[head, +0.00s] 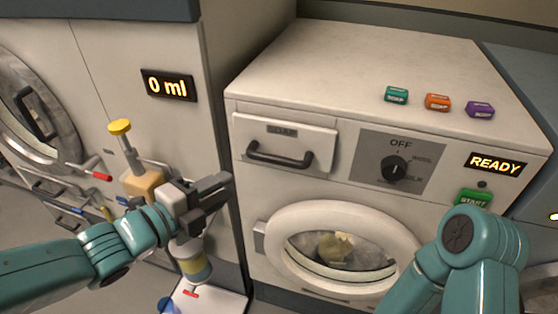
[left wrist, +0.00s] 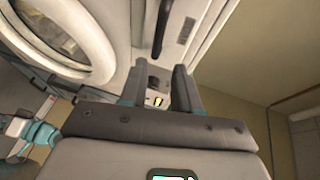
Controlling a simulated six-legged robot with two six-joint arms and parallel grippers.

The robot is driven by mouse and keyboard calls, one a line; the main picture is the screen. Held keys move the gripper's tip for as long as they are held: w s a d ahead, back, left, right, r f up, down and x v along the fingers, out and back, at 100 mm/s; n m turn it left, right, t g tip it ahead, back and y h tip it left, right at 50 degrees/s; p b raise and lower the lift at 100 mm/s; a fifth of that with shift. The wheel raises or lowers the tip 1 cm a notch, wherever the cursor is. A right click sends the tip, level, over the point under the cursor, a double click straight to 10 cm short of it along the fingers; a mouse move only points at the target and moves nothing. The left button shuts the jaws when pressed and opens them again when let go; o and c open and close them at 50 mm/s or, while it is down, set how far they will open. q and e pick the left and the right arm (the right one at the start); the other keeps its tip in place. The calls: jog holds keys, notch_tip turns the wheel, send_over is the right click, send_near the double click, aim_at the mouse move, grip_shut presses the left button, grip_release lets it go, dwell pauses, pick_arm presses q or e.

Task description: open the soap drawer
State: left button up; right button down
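The soap drawer (head: 310,140) is a pale panel at the upper left of the right-hand washing machine, with a "SOAP" label and a dark bar handle (head: 280,157). Its front looks shut, close to flush with the machine. My left gripper (head: 222,191) is left of and below the handle, apart from it, fingers pointing right. In the left wrist view its two fingers (left wrist: 161,82) stand apart with nothing between them, and the dark handle (left wrist: 187,30) shows beyond them. My right arm enters the head view at lower right; its gripper is hidden there, and the left wrist view shows it unclearly.
The washing machine (head: 330,55) carries teal, orange (head: 437,102) and purple blocks on top. Its dial (head: 394,168), "READY" display and round door (head: 340,215) are on the front. A yellow-capped dispenser (head: 140,180) stands left, behind my left arm. A "0 ml" display (head: 168,85) is above it.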

aim_at(272, 161)
pick_arm(q)
jog(key=p+x, duration=0.2)
jog(key=x, duration=1.2)
jog(key=shift+w+d, duration=0.15)
jog(key=shift+d, duration=0.3)
jog(key=shift+w+d+f, duration=0.15)
jog(key=shift+w+f, duration=0.05)
jog(key=shift+w, duration=0.25)
jog(key=shift+d, duration=0.2)
grip_shut()
